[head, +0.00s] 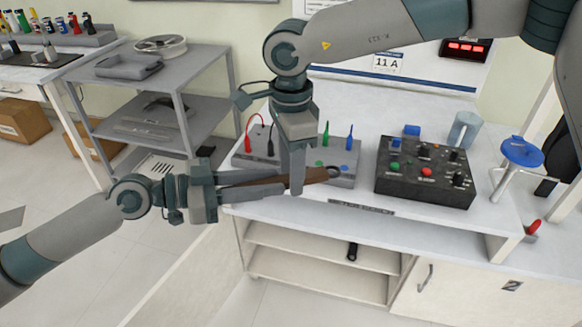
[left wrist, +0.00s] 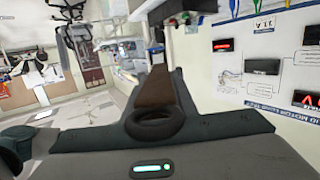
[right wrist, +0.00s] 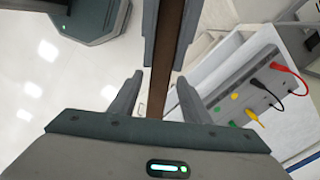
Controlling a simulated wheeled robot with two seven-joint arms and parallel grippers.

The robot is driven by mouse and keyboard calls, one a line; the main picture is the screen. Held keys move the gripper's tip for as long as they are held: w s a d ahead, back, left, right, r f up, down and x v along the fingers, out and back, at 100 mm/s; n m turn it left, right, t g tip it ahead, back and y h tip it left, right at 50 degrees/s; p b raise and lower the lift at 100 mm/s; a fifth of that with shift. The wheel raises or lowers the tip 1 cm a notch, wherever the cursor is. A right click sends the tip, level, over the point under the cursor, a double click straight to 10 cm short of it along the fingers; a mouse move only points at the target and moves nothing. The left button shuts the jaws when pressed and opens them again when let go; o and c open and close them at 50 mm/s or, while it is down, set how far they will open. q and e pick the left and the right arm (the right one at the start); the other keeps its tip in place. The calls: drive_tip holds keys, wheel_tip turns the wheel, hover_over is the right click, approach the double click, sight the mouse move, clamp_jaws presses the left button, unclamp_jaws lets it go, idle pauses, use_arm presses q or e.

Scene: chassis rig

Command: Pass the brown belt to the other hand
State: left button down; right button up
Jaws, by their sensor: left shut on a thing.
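The brown belt (head: 312,177) is held level above the bench front in the head view, with a dark ring at its right end. My left gripper (head: 277,183) is shut on the belt, its fingers along the belt's sides. The left wrist view shows the brown belt (left wrist: 155,88) between the fingers and a dark ring close to the palm. My right gripper (head: 296,185) points down over the belt, just beyond the left fingertips. In the right wrist view its fingers (right wrist: 157,88) stand apart, with the belt (right wrist: 160,98) running between them.
Below and behind, the white bench (head: 395,228) carries a grey box with red, black, green and blue leads (head: 345,170), a black control box (head: 425,172) and a mug (head: 463,130). A blue stool-like stand (head: 522,152) is at right. A grey shelf cart (head: 150,95) stands left.

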clamp_jaws()
use_arm(q)
drive_tip(key=c, duration=1.4)
unclamp_jaws()
drive_tip(key=shift+o, duration=0.2)
drive_tip(key=v, duration=1.2)
